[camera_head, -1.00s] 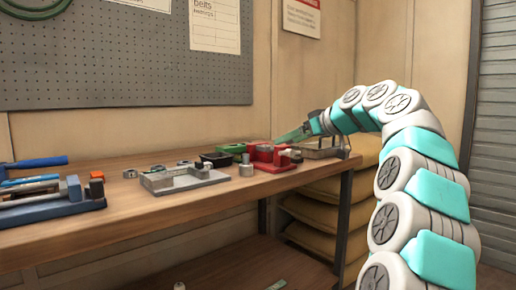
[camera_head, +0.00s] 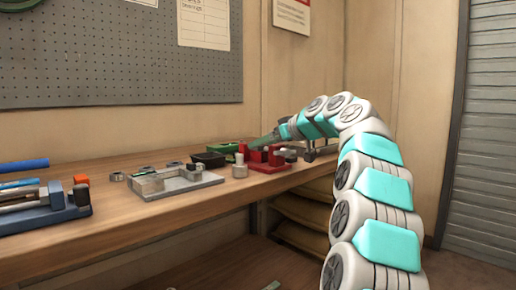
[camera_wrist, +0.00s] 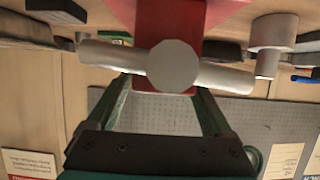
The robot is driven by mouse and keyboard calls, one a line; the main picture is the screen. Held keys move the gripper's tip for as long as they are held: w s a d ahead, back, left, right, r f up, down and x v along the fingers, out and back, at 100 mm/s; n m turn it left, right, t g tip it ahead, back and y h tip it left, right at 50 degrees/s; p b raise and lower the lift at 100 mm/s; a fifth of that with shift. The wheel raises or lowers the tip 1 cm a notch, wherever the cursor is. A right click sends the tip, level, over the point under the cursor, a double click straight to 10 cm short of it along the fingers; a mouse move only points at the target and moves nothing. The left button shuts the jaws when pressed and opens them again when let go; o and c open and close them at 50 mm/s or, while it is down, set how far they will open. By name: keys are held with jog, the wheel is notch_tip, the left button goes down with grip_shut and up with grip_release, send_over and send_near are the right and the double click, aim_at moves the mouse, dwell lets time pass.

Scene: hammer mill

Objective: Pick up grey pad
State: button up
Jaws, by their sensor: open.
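My gripper (camera_head: 266,140) reaches over the back right of the workbench, beside a red vise (camera_head: 267,157). In the wrist view my gripper (camera_wrist: 162,86) is open, its two green fingers apart with nothing held between them. The red vise (camera_wrist: 168,40) with its grey bar and round knob (camera_wrist: 173,66) fills the view just beyond the fingertips. I cannot tell for sure which piece is the grey pad. A dark grey flat block (camera_wrist: 58,9) shows at the upper left of the wrist view, away from the fingers.
The wooden workbench (camera_head: 120,217) also holds a shallow grey tray (camera_head: 195,181), a black bin (camera_head: 208,159), a green bin (camera_head: 224,147) and a blue tool (camera_head: 45,211) at left. A grey cylinder (camera_head: 240,169) stands by the vise. The pegboard wall (camera_head: 110,60) is behind.

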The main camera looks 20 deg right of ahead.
jog(key=shift+x, duration=0.8)
grip_shut()
